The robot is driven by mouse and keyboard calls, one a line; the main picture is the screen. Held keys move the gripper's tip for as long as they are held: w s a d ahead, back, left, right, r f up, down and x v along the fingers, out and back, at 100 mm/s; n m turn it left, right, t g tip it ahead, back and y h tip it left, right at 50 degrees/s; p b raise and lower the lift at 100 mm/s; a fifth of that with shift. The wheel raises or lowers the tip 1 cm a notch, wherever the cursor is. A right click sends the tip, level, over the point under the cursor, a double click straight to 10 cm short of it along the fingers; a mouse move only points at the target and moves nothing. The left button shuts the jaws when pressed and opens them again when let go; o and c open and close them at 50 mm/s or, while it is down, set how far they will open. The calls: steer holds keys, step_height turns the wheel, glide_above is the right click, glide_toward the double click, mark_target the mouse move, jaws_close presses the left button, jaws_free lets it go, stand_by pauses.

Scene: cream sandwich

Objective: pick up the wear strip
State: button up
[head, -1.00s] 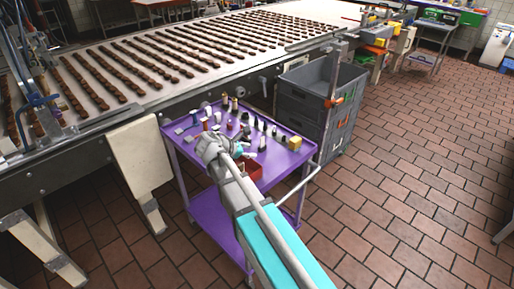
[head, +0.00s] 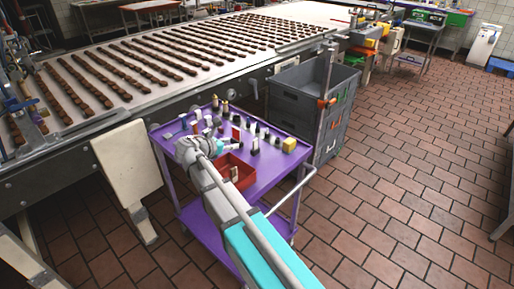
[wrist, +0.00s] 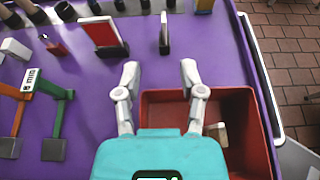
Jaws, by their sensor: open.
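My gripper (wrist: 160,72) is open and empty above the purple cart top (wrist: 85,85), its fingers wide apart. Beyond the fingertips a slim dark piece with a pale face (wrist: 164,33) stands upright, apart from them. To its left stands a red panel in a dark base (wrist: 103,36). A small beige piece (wrist: 215,131) lies in the red bin (wrist: 245,94), beside the right finger. I cannot tell which piece is the wear strip. In the head view my arm reaches over the cart's left part, and the fingertips are hard to make out.
Several small upright parts crowd the cart's far side, with a yellow block (head: 289,145) at the right. Grey crates (head: 308,108) stand behind the cart. The chocolate conveyor (head: 150,85) runs along the left.

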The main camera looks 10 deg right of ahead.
steer(key=b, duration=0.3)
glide_toward(255, 146)
steer(key=w+d, duration=0.1)
steer(key=w+d+r, duration=0.1)
steer(key=w, duration=0.1)
steer(key=shift+w+d, duration=0.1)
steer(key=shift+d, duration=0.2)
steer(key=x, duration=0.2)
steer(key=b+x, duration=0.1)
steer(key=x, duration=0.1)
steer(key=shift+s+d+f, duration=0.1)
steer(key=shift+s+f, duration=0.1)
steer(key=shift+f, duration=0.05)
steer(key=shift+w+d+f+b, duration=0.15)
steer(key=shift+w+d+b, duration=0.15)
steer(key=shift+d+b, duration=0.1)
jaws_close()
